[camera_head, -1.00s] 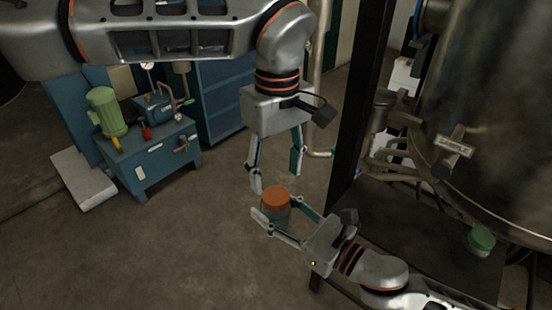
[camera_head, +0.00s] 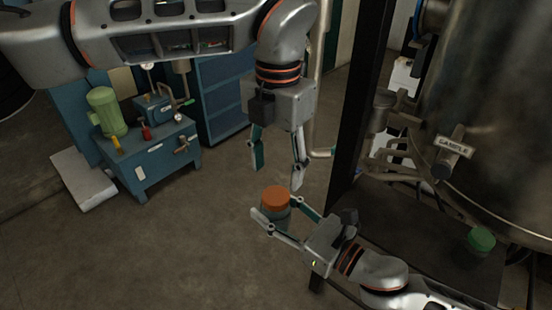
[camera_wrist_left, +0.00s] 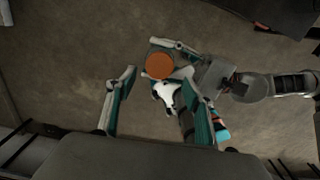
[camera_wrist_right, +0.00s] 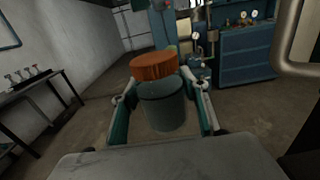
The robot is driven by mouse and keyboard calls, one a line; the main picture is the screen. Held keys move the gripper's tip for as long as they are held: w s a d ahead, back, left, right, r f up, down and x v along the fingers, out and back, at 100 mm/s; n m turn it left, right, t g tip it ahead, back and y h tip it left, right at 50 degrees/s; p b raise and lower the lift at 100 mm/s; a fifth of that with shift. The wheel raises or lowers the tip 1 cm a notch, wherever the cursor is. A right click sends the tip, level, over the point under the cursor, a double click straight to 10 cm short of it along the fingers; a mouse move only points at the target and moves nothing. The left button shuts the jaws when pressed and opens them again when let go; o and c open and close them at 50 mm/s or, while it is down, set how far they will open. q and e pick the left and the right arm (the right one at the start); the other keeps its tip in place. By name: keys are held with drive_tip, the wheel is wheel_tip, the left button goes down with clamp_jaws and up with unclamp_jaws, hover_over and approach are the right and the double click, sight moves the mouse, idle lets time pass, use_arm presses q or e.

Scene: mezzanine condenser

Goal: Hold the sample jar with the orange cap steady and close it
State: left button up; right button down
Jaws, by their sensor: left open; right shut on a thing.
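The sample jar (camera_head: 275,212) is upright in the air with its orange cap (camera_head: 275,195) on top. My right gripper (camera_head: 277,218) is shut around the body of the jar, below the cap. The right wrist view shows the grey-green jar (camera_wrist_right: 163,110) between my fingers and the cap (camera_wrist_right: 154,66) sitting on it; I cannot tell how tight it is. My left gripper (camera_head: 278,178) is open and empty, pointing down just above the cap. In the left wrist view the cap (camera_wrist_left: 159,66) lies beyond the fingertips.
A green-capped jar (camera_head: 481,240) stands on the dark table (camera_head: 400,222) at the right, by the large metal vessel (camera_head: 490,110). A black post (camera_head: 352,110) rises just right of my left gripper. A blue pump unit (camera_head: 155,155) stands at left. Open floor lies below.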

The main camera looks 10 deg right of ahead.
sight(276, 195)
use_arm(q)
drive_tip(key=n, duration=0.5)
drive_tip(key=shift+r+n, duration=0.2)
drive_tip(key=shift+n, duration=0.2)
drive_tip(key=n, duration=0.5)
drive_tip(key=shift+r+n, duration=0.15)
drive_tip(key=shift+n, duration=0.15)
drive_tip(key=n, duration=0.5)
drive_tip(key=shift+r, duration=0.15)
drive_tip(key=n, duration=0.5)
drive_tip(key=shift+r, duration=0.15)
drive_tip(key=shift+f, duration=4.05)
